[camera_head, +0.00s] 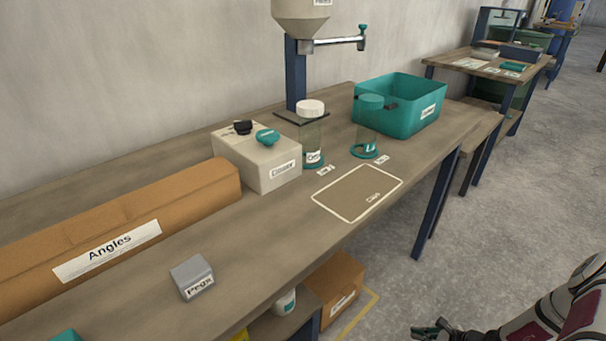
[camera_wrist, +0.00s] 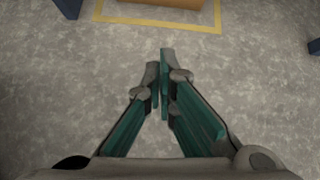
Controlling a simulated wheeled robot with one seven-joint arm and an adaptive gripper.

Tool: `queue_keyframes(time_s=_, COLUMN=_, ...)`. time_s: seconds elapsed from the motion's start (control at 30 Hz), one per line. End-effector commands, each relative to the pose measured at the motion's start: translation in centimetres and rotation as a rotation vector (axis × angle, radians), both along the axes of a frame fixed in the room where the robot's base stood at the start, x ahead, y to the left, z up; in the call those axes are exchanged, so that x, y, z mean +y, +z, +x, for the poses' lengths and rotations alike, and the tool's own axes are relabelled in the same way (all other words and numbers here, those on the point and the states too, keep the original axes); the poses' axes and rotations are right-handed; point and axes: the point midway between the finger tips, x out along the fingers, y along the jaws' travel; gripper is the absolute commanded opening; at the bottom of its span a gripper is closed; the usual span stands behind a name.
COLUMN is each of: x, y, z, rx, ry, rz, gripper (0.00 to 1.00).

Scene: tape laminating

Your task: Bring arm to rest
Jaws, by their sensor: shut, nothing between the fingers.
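My gripper (camera_head: 437,330) is at the bottom right of the head view, beside the table and over the grey concrete floor. Part of my arm shows at the right edge there. In the wrist view my gripper (camera_wrist: 161,80) has its two teal-padded fingers brought together at the tips. Nothing is between them. Bare floor lies beneath the fingers, and no object touches them.
A long wooden workbench (camera_head: 250,265) runs along the wall. It bears an orange-brown box marked Angles (camera_head: 110,245), a grey Pegs block (camera_head: 192,277) and a teal bin (camera_head: 400,105). A cardboard box (camera_head: 335,285) stands under its front edge. The floor to the right is clear.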

Motion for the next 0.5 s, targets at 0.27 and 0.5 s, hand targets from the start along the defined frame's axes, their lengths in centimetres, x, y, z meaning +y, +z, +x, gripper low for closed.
queue_keyframes(time_s=0.27, x=-0.6, y=5.4, z=2.8, rx=-0.064, ry=0.129, rz=-0.052, gripper=0.00)
queue_keyframes(time_s=0.5, x=0.0, y=13.8, z=6.3, rx=-0.151, ry=0.330, rz=-0.122, gripper=0.00)
